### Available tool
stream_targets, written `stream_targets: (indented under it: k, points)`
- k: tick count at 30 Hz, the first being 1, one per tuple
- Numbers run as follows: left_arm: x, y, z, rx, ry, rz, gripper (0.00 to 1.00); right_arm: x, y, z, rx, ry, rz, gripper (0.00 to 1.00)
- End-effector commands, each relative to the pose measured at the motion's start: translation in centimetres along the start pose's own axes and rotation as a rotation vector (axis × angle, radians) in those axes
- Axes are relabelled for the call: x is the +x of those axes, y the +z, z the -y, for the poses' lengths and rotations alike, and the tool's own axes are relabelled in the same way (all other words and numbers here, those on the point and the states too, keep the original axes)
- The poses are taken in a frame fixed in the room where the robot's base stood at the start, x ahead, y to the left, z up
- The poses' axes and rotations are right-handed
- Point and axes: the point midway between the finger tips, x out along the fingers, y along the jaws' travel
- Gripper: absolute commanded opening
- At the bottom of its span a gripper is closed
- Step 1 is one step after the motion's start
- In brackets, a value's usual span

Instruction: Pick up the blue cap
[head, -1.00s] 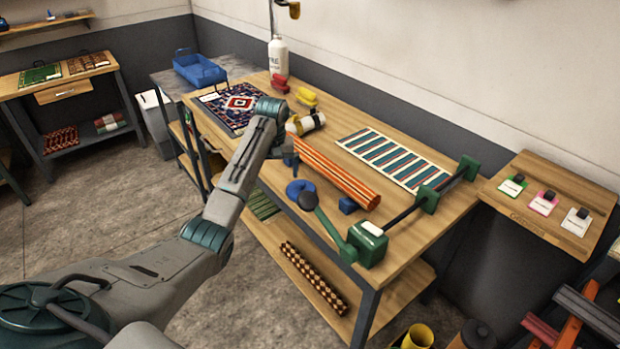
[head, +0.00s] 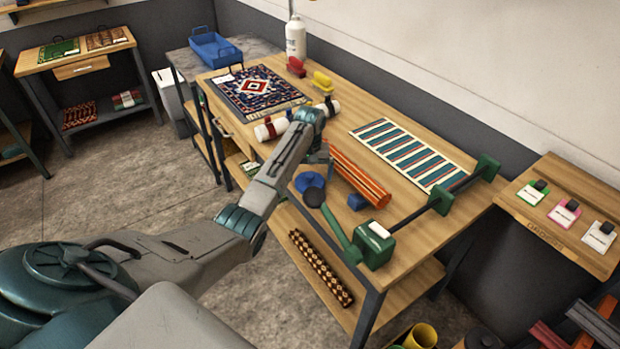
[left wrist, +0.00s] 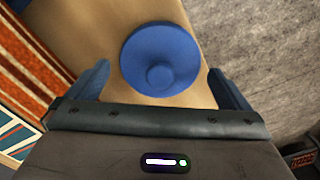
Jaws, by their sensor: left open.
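The blue cap (head: 308,182) is a round disc with a small raised knob. It lies near the front edge of the wooden workbench (head: 417,238). In the left wrist view the blue cap (left wrist: 160,45) shows nearly whole, with its knob towards the gripper. My left gripper (head: 320,158) is above the bench, close to the cap in the head view. In the left wrist view its two blue fingers (left wrist: 158,68) stand wide apart, with the cap between and beyond their tips, and nothing is held. My right gripper is not in view.
An orange striped roll (head: 358,178) lies right of the cap. A small blue block (head: 357,202) and a green clamp-like fixture (head: 375,245) with a dark bar are nearby. A patterned rug (head: 255,90) and a white roll (head: 272,129) lie further back.

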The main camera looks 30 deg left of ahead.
Motion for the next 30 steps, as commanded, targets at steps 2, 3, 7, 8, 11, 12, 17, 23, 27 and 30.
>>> stream_targets:
  k: [2, 3, 7, 8, 11, 12, 17, 23, 27, 30]
  points:
    - [0.9, 0.1, 0.0, 0.0, -0.001, 0.003, 1.0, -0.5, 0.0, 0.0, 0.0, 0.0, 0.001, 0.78]
    - [1.3, 0.1, 0.0, 0.0, -0.001, 0.002, 1.0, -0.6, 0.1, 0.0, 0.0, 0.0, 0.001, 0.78]
    - [2.0, 0.1, 0.0, 0.0, 0.0, -0.001, 1.0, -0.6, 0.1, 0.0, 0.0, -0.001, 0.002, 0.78]
    - [2.0, 0.0, 0.0, 0.0, 0.0, -0.001, 1.0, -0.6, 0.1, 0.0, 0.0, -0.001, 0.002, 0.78]
    - [2.0, 0.0, 0.0, 0.0, 0.0, -0.001, 1.0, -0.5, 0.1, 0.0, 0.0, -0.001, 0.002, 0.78]
    - [2.0, 0.0, 0.0, 0.0, 0.0, -0.001, 1.0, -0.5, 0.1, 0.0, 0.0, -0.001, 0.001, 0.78]
    - [2.0, 0.0, 0.0, 0.0, 0.0, -0.001, 0.69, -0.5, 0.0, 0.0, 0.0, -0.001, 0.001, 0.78]
    - [1.9, 0.0, 0.0, 0.0, 0.0, -0.001, 0.64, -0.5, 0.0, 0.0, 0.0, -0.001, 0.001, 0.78]
    - [1.5, 0.0, 0.0, 0.0, 0.0, -0.003, 0.64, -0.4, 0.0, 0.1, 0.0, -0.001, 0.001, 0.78]
    - [0.4, -0.1, 0.0, 0.0, 0.001, -0.005, 0.64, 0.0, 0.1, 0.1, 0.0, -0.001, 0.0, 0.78]
